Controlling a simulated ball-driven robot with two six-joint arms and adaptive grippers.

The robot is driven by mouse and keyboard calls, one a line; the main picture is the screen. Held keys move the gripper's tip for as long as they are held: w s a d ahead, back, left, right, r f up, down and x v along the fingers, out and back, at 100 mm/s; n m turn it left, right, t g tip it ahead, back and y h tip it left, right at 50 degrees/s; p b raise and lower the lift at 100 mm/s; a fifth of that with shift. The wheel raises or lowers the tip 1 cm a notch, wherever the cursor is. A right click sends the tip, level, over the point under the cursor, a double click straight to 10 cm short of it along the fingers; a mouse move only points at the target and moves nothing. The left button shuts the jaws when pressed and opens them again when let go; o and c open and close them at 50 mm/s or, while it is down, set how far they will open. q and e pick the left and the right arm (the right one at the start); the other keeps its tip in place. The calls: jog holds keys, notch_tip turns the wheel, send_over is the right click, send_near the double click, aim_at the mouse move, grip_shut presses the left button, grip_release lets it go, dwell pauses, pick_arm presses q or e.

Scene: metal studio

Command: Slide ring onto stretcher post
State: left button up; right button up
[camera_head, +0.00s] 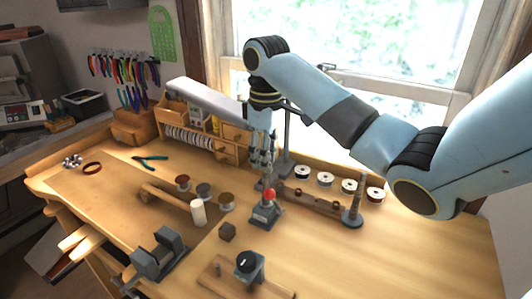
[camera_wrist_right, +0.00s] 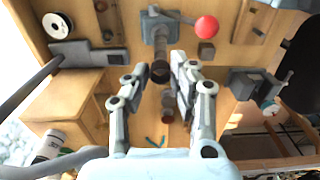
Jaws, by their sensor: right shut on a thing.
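The ring stretcher (camera_head: 262,214) has a grey base and a red ball knob, and stands on the bench near the middle. Its base (camera_wrist_right: 158,27) and red knob show at the top of the right wrist view. My right gripper (camera_head: 263,172) points down close above and behind the stretcher. In the right wrist view its two fingers (camera_wrist_right: 158,72) stand on either side of a small dark round piece, which looks like the ring (camera_wrist_right: 160,73), in line with the grey post. Whether the ring is around the post or only above it I cannot tell. My left gripper is out of view.
A small brown block (camera_head: 227,232) and a grey device with a black dial (camera_head: 247,264) stand in front of the stretcher. A grey vise (camera_head: 158,255) and a mallet (camera_head: 172,199) are to the left. Several spools (camera_head: 325,179) line the back.

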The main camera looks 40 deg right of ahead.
jog(key=shift+f, duration=0.25)
jog(key=shift+f, duration=0.35)
jog(key=shift+f, duration=0.2)
jog(key=o, duration=0.9)
jog(key=shift+r, duration=0.1)
